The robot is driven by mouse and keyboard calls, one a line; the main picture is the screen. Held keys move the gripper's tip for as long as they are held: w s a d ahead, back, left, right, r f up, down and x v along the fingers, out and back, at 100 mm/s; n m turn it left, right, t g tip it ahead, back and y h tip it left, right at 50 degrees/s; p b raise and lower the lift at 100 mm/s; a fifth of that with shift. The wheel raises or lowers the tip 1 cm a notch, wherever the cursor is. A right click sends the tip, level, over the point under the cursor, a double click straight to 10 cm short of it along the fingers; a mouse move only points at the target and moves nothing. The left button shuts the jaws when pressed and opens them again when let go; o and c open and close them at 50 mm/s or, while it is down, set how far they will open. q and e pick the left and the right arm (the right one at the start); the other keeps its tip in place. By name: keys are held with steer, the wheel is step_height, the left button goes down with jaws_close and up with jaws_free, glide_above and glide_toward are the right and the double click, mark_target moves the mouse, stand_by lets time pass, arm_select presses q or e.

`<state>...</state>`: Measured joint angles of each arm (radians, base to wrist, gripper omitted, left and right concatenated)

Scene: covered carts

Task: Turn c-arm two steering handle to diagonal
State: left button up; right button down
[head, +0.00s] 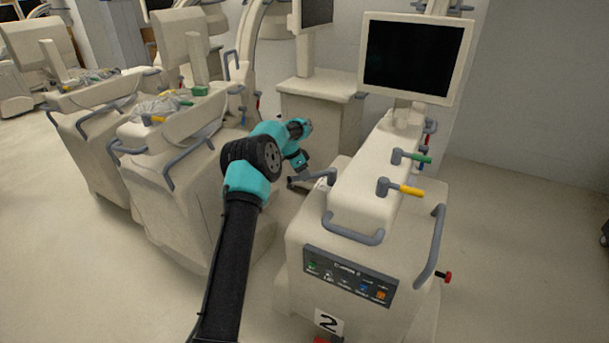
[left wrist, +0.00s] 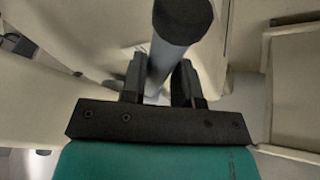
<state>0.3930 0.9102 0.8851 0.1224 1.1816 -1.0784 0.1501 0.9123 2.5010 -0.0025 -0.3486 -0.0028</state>
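C-arm two is the white cart (head: 345,236) with a "2" label, at the right of the head view. Its steering handle is likely the grey bar (head: 318,178) with a black end, sticking out at the cart's left side. My left gripper (head: 303,166) is right at this bar, pointing down at it. In the left wrist view, the grey bar (left wrist: 168,58) with its black end runs between the two dark fingers (left wrist: 160,84), one on each side. I cannot tell whether the fingers press on it. My right gripper is not in view.
A monitor (head: 415,57) stands at the cart's back. Green (head: 417,157) and yellow (head: 407,190) levers sit on its top, and grey rails line its front. Another covered cart (head: 180,190) stands left of my arm.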

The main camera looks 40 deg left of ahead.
arm_select(q)
steer(key=o, duration=0.4)
steer(key=v, duration=1.7)
steer(key=shift+r, duration=0.2)
steer(key=shift+a, duration=0.1)
